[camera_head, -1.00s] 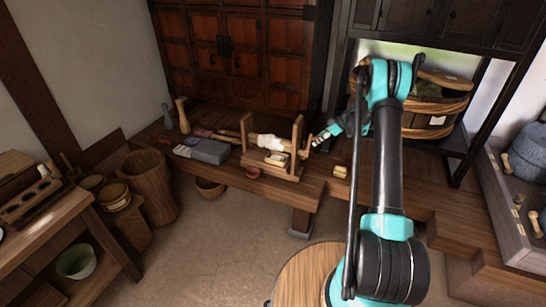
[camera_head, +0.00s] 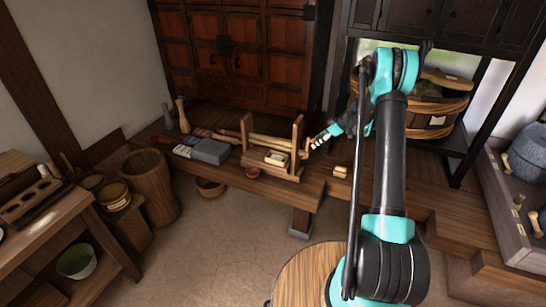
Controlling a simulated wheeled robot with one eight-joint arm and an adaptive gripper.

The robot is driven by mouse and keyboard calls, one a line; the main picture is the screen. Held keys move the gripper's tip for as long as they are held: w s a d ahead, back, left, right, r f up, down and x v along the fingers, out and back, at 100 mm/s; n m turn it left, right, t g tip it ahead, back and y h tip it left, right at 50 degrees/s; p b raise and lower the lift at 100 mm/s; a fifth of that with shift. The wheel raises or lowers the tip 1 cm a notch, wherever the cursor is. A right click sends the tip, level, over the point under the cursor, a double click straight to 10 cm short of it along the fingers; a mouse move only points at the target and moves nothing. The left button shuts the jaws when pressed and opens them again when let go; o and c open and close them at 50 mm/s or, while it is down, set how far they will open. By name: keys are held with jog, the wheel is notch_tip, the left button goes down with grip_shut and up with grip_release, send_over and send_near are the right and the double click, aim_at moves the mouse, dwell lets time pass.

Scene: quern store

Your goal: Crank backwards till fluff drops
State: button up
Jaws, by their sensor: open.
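The wooden roller frame (camera_head: 298,146) stands on the low wooden bench, with two uprights and rollers (camera_head: 268,142) running across between them. The rollers look bare of white fluff. A small pale item (camera_head: 277,158) lies low on the frame's base; I cannot tell whether it is fluff. The crank handle (camera_head: 308,146) is at the frame's right end. My gripper (camera_head: 317,142) is open, with its tips right at the crank; whether they touch it is too small to tell.
A grey block (camera_head: 210,151) and wooden bottle shapes (camera_head: 182,115) are on the bench left of the frame. A large wooden tub (camera_head: 437,110) stands behind my arm.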

jog(key=shift+v, duration=3)
jog(key=s+r+m+h, duration=0.2)
jog(key=s+r+m, duration=0.3)
jog(key=s, duration=0.6)
jog(key=s+r+m+h, duration=0.2)
jog(key=s+r, duration=0.5)
jog(key=s, duration=0.4)
jog(key=s+d+f+m+t+h, duration=0.1)
jog(key=s+m, duration=0.2)
jog(key=s, duration=0.9)
jog(key=s+d+f+m+h, duration=0.1)
jog(key=s+m, duration=0.3)
jog(key=s, duration=0.9)
jog(key=shift+d+f+t+h, duration=0.3)
jog(key=shift+f+t+h, duration=0.15)
jog(key=shift+h, duration=0.15)
